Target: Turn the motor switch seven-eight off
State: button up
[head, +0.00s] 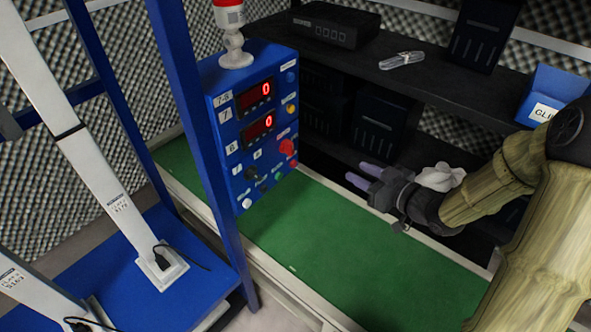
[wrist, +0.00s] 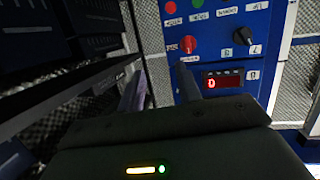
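A blue control panel (head: 228,165) carries a red knob (head: 288,146) and a black rotary knob (head: 252,174). In the wrist view the red knob (wrist: 188,44) and black knob (wrist: 243,36) lie ahead of the fingers, with the panel upside down. A label reading 7-8 (head: 222,99) sits at the panel's upper left. The small labels by the knobs are too blurred to read, so I cannot tell which knob is switch seven-eight. My gripper (head: 357,173) is open and empty, to the right of the panel and apart from it. Its two fingers (wrist: 160,80) stand apart.
Two red displays (head: 256,96) (head: 257,128) show 0. A green belt (head: 350,250) runs below the panel. Dark shelves (head: 430,75) stand behind my arm with black boxes on them. A blue post (head: 197,120) stands left of the panel. Space between gripper and panel looks clear.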

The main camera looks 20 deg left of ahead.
aim_at(293, 149)
jog(key=s+a+n+y+b, duration=0.1)
jog(key=s+a+f+g+y+b, duration=0.1)
jog(key=y, duration=0.1)
jog(key=shift+s+n+g+y, duration=0.1)
jog(key=shift+n+g+y, duration=0.2)
jog(key=shift+n, duration=0.1)
jog(key=b+x, duration=0.1)
jog(key=x, duration=1.6)
jog(key=shift+a, duration=0.25)
grip_shut()
